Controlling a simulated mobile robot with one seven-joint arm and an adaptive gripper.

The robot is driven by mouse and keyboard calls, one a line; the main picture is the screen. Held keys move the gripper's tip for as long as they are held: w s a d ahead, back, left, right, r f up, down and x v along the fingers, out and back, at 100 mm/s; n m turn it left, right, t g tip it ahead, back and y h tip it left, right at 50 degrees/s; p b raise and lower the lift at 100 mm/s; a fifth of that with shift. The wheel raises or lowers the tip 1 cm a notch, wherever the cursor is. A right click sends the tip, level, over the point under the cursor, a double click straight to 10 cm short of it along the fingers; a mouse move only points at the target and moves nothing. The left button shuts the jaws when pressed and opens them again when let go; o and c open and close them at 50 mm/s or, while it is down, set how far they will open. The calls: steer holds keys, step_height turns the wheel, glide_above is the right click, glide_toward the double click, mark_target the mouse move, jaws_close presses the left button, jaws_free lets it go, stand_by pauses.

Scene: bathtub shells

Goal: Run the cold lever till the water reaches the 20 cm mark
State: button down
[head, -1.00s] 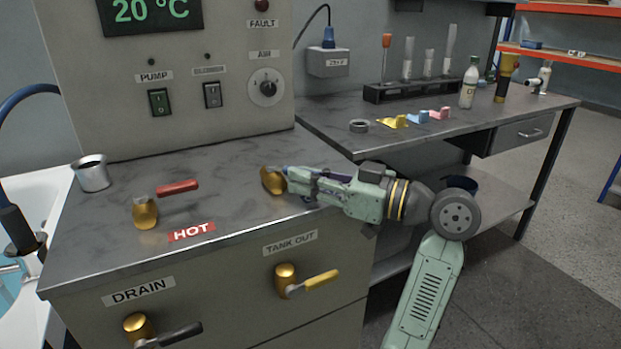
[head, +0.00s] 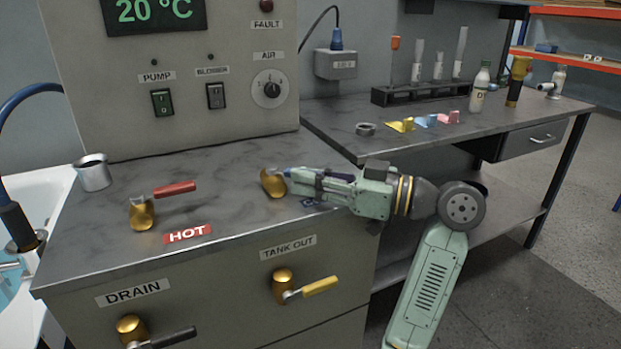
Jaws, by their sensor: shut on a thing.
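The cold valve's brass body (head: 272,184) stands on the grey worktop, right of the hot valve. My gripper (head: 297,180) is shut on its lever, just right of the brass body. The jaws cover most of the lever; only a little blue (head: 288,171) shows at their tip. A small blue patch (head: 308,203) shows under the gripper, perhaps a label; I cannot read it. Part of the white tub (head: 40,190) is at the left edge, with bluish water (head: 12,290) low in it. No level mark can be made out.
The hot valve (head: 142,213) has a red lever (head: 174,189) and a HOT label (head: 187,234). A metal cup (head: 93,173) stands at the worktop's left edge. The drain lever (head: 165,337) and yellow tank-out lever (head: 320,285) stick out from the cabinet front. A side bench (head: 400,150) stands behind my arm.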

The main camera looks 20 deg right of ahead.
steer(key=c, duration=1.5)
jaws_free()
steer(key=shift+d, duration=0.1)
steer(key=v, duration=1.2)
steer(key=shift+c, duration=0.3)
